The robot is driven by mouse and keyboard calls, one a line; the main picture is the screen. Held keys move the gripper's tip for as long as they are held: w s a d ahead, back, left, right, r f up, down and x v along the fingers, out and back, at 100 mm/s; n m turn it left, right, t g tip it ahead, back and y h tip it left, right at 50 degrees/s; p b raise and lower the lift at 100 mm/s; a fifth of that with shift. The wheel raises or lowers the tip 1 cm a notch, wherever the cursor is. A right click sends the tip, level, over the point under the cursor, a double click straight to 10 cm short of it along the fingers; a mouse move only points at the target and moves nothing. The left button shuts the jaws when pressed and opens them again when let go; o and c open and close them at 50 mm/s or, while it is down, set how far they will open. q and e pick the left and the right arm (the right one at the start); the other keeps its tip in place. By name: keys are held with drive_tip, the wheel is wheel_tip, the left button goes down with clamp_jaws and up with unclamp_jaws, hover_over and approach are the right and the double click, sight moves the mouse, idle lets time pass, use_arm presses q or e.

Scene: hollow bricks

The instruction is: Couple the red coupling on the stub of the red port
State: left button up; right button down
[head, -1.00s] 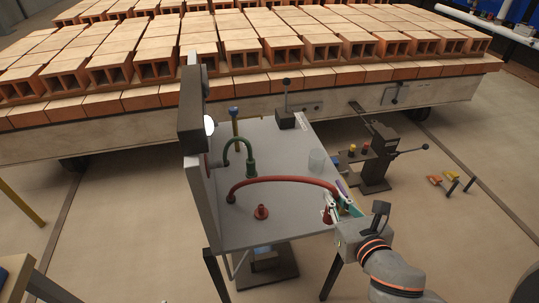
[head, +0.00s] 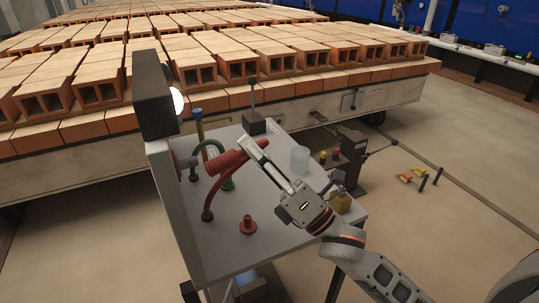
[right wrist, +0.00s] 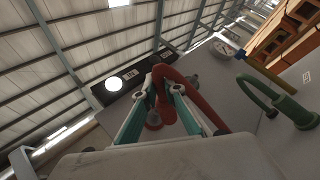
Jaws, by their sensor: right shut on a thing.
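The red port (head: 248,226) is a short red stub on a round flange, upright on the grey bench top in the head view. Its top is bare. My right gripper (head: 252,149) is above the bench, up and behind the red port, apart from it. It is shut on the red coupling, which shows between the fingers in the right wrist view (right wrist: 164,108). In the head view the fingers partly hide the coupling. The red hose (head: 207,205) rises from the bench at the left and bends over to the coupling. My left gripper is not in view.
A green hose (head: 227,172) arches behind the red hose to a green fitting. An upright panel (head: 170,215) with a lit lamp edges the bench on the left. A clear cup (head: 299,158) and a yellowish container (head: 341,202) stand at the right. Stacked bricks fill the background.

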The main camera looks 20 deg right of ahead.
use_arm(q)
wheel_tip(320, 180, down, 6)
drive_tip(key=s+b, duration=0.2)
drive_tip(key=b, duration=0.2)
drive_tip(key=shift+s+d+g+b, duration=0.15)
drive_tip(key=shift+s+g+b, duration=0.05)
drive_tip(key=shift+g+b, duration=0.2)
use_arm(e)
drive_tip(key=w+d+m+t, duration=0.1)
drive_tip(key=d+m+t, duration=0.2)
drive_tip(key=d+m, duration=0.2)
drive_tip(key=shift+w+d+f+m+h, duration=0.15)
drive_tip(key=shift+w+d+m+h, duration=0.15)
drive_tip(key=shift+d+m+h, duration=0.15)
drive_tip(key=shift+d, duration=0.1)
use_arm(q)
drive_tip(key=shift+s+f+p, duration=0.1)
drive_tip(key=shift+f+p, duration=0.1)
drive_tip(key=shift+p, duration=0.45)
use_arm(e)
drive_tip(key=shift+s+a+f, duration=0.1)
drive_tip(key=shift+a+f, duration=0.05)
drive_tip(key=shift+a, duration=2.75)
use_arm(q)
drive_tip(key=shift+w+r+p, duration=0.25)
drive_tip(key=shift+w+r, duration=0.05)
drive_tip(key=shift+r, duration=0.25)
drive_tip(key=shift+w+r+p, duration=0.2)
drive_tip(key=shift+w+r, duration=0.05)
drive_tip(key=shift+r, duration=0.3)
